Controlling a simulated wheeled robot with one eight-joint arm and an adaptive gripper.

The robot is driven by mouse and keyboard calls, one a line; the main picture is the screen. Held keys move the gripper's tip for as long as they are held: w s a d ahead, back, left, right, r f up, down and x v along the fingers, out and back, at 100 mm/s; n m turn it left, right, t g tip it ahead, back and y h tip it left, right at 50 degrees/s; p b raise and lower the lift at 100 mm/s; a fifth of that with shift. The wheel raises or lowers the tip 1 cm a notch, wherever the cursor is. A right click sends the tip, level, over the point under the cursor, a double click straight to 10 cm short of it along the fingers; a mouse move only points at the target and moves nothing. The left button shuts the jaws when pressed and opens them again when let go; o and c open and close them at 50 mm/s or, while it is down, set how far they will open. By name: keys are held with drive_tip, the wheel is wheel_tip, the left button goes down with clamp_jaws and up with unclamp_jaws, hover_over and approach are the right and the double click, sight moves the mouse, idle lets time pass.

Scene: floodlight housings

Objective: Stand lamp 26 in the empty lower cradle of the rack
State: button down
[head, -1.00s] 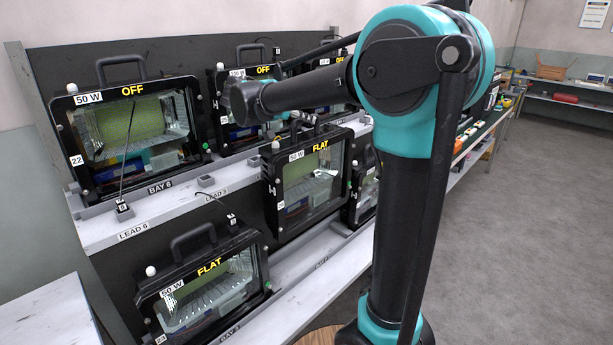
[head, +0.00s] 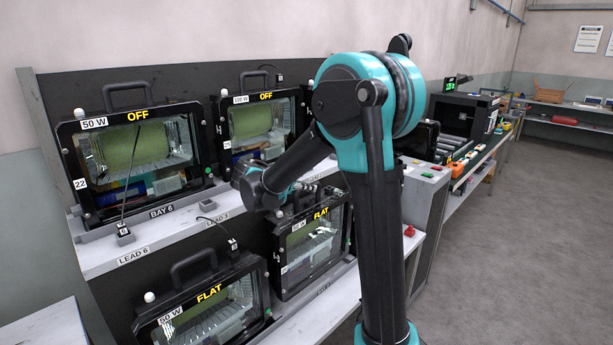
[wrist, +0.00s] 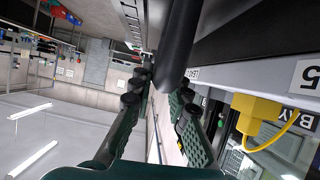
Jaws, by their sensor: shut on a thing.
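A black floodlight marked FLAT and 50 W (head: 312,248) is upright in the rack's lower row, right of another FLAT lamp; its number is not readable. My gripper (head: 298,196) is at its top handle, partly hidden by my wrist. In the wrist view my gripper (wrist: 162,86) has its green-padded fingers on either side of a dark bar (wrist: 182,40), which looks like the handle. The lamp's base is close to the grey lower shelf (head: 318,318); I cannot tell whether it rests in a cradle.
Lamp 22 (head: 138,150), marked OFF, and another OFF lamp (head: 262,122) stand on the upper shelf. A FLAT lamp (head: 208,305) stands at lower left. A yellow connector (wrist: 258,110) shows in the wrist view. Right of the rack are a control box (head: 425,180) and open floor (head: 520,240).

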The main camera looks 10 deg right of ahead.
sight(312, 200)
drive_tip(key=shift+f, duration=2.45)
drive_tip(key=c, duration=1.5)
unclamp_jaws()
drive_tip(key=shift+o, duration=0.2)
drive_tip(key=shift+s+a, duration=0.1)
